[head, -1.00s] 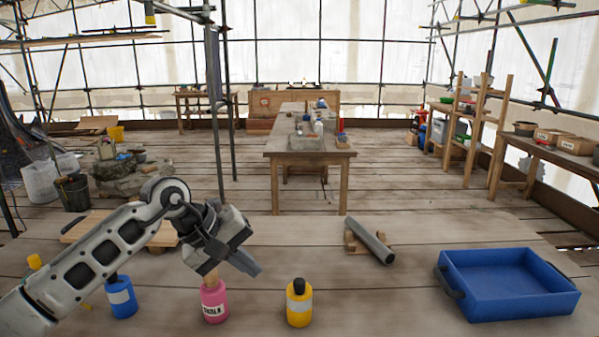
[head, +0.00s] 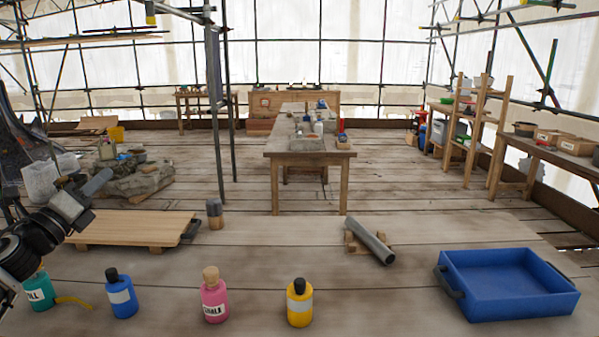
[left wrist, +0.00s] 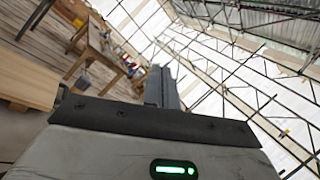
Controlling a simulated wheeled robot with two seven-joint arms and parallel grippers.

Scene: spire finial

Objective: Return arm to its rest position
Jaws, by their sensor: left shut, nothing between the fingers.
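My left arm comes in at the left edge of the head view. My left gripper (head: 95,185) is raised there, left of the wooden board, its fingers together and empty. In the left wrist view the shut fingers (left wrist: 161,88) point up toward the scaffold and the white sheeting. The gripper touches none of the things on the near surface. My right gripper is not in the frames.
Teal (head: 40,292), blue (head: 121,298), pink (head: 214,300) and yellow (head: 299,305) bottles stand along the front. The front middle is open.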

